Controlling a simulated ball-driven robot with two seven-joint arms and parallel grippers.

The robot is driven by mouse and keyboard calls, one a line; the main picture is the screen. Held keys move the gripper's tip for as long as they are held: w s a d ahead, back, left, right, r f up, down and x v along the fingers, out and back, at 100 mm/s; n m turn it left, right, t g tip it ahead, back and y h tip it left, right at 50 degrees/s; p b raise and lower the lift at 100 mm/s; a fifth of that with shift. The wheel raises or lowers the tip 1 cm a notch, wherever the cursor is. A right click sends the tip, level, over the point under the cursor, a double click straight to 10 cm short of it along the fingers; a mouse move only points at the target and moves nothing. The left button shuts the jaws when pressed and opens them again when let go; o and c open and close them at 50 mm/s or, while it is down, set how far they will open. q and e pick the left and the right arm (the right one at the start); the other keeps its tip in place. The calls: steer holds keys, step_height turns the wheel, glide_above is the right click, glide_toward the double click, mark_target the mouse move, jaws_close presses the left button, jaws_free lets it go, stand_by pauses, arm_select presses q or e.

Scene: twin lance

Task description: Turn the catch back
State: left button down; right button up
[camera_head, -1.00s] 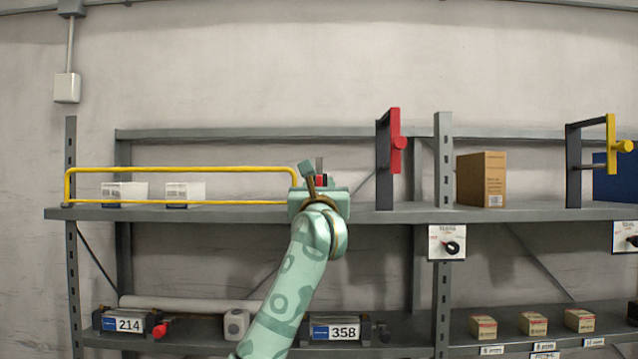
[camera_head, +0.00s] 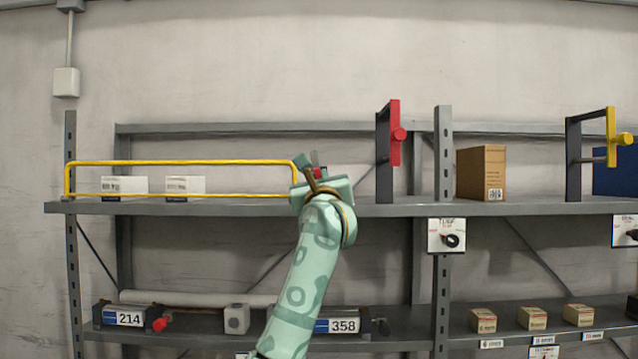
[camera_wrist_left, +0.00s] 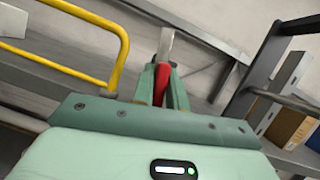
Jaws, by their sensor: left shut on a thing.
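My left gripper (camera_head: 314,176) is at the upper shelf, just right of the yellow rail's end. It is shut on a small red-and-grey catch. In the left wrist view the catch's red part (camera_wrist_left: 160,84) sits between the two green fingers, and its grey tip (camera_wrist_left: 166,44) sticks out beyond them. In the head view only a bit of the red part (camera_head: 317,172) shows; my gripper and arm hide the rest and its mount. The gripper is tilted. My right gripper is in neither view.
The yellow rail (camera_head: 180,162) runs along the upper shelf (camera_head: 400,209), close left of the gripper. A grey post with a red handle (camera_head: 395,133) stands to the right. Labelled boxes and a brown carton (camera_head: 480,172) stand on the shelves.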

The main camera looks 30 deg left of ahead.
arm_select(q)
steer(key=n+g, duration=0.1)
steer(key=n, duration=0.1)
steer(key=n+g+y+b, duration=0.1)
steer(key=n, duration=0.2)
steer(key=shift+f+y, duration=0.1)
steer(key=shift+y, duration=0.2)
steer(key=n+g, duration=0.2)
steer(key=n, duration=0.3)
steer(key=shift+y, duration=0.4)
steer(key=n+g, duration=0.2)
steer(key=n, duration=0.2)
steer(key=shift+a+p, duration=0.1)
steer(key=shift+p, duration=0.25)
steer(key=shift+s+f+n+g+h+p, duration=0.1)
steer(key=shift+n+g+h+p, duration=0.25)
steer(key=shift+n, duration=0.85)
steer(key=shift+f+n+g+h+p, duration=0.15)
steer(key=shift+n+g+p, duration=0.3)
steer(key=shift+n, duration=0.75)
steer(key=shift+a, duration=0.1)
steer(key=c, duration=1.4)
jaws_free()
steer(key=shift+c, duration=0.2)
